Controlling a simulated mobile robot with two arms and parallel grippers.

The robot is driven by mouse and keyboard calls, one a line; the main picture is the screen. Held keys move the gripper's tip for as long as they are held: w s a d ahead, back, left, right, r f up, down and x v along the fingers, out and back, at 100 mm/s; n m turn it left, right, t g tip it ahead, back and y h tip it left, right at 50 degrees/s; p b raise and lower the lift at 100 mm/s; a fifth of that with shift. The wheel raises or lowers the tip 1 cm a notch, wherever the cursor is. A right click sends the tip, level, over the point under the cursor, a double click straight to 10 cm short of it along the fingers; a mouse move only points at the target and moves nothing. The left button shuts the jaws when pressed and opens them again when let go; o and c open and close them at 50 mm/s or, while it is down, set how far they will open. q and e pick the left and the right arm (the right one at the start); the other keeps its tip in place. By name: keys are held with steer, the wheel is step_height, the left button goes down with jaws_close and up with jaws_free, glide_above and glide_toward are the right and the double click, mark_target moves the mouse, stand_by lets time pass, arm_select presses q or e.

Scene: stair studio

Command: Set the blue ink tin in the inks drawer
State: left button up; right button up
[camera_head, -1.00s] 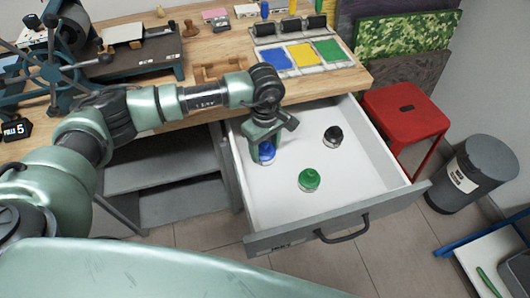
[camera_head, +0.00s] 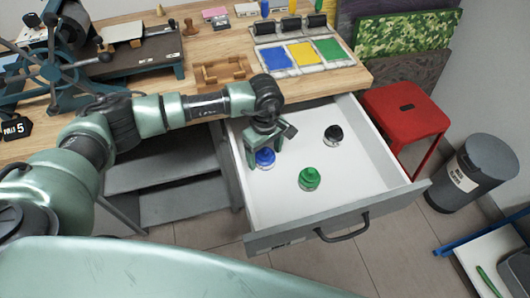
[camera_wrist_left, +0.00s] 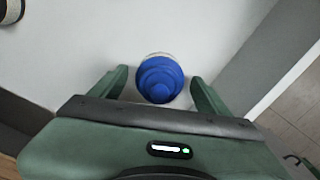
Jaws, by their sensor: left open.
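The blue ink tin (camera_head: 265,158) stands upright on the white floor of the open drawer (camera_head: 290,215), near its left wall. It also shows in the left wrist view (camera_wrist_left: 160,80), seen from above. My left gripper (camera_head: 264,155) is right over the tin. In the left wrist view its fingers (camera_wrist_left: 160,90) are spread on either side of the tin, with gaps between them and it. The tin's lower part is mostly hidden. My right gripper is not in view.
A green tin (camera_head: 309,180) and a black tin (camera_head: 333,134) stand in the same drawer. The drawer front with its handle (camera_head: 342,228) faces the open floor. A red stool (camera_head: 405,112) and a grey bin (camera_head: 472,175) stand to the right. The workbench (camera_head: 220,60) is behind.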

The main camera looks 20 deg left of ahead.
arm_select(q)
step_height(320, 180, up, 12)
steer(key=b, duration=0.1)
steer(key=shift+r, duration=0.15)
